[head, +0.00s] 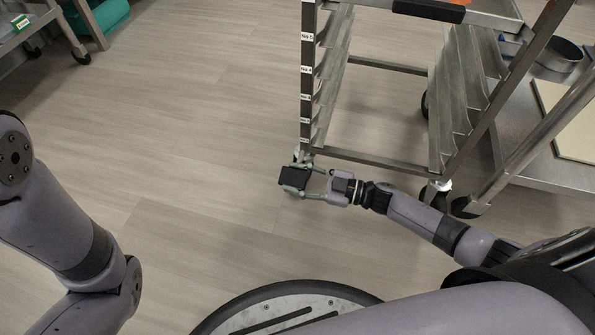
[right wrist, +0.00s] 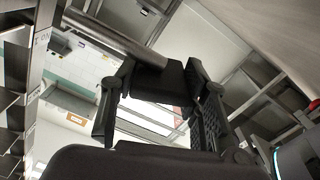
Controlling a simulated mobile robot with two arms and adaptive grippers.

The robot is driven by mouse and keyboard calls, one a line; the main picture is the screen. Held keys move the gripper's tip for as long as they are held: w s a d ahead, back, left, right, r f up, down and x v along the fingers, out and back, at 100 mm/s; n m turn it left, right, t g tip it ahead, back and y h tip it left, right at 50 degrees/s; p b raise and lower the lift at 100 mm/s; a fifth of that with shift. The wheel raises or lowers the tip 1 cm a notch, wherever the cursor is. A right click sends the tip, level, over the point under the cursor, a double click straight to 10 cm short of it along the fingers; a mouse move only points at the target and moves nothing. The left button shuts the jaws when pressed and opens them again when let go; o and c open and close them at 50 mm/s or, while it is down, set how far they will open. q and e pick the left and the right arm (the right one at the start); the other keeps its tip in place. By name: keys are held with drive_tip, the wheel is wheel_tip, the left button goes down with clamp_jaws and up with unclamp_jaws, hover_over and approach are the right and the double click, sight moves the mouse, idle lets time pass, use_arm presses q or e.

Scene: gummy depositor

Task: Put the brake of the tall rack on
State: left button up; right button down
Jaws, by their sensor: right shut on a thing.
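The tall rack (head: 308,85) stands upright at the upper middle right of the head view, with numbered labels on its left post. Its near left caster (head: 300,160) is partly hidden behind my right gripper (head: 299,180). The gripper is low by the floor at that caster, its fingers pointing left. It is shut on a dark block (head: 294,176), which looks like the caster's brake pedal. In the right wrist view the block (right wrist: 155,78) sits between the two fingers. Whether it is pressed down cannot be told. My left gripper is out of view.
A steel table with a beige board (head: 565,118) and a round metal pan (head: 558,57) stands on the right. The rack's near right caster (head: 436,190) is close to my right forearm. Another cart (head: 80,40) is at the upper left. The floor (head: 190,120) left of the rack is clear.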

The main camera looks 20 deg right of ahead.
drive_tip(key=shift+s+f, duration=0.1)
drive_tip(key=shift+f, duration=0.45)
drive_tip(key=c, duration=1.4)
unclamp_jaws()
drive_tip(key=o, duration=0.5)
drive_tip(key=shift+r, duration=0.1)
drive_tip(key=shift+d, duration=0.15)
drive_tip(key=v, duration=1.1)
drive_tip(key=shift+s+d, duration=0.2)
drive_tip(key=shift+s, duration=0.05)
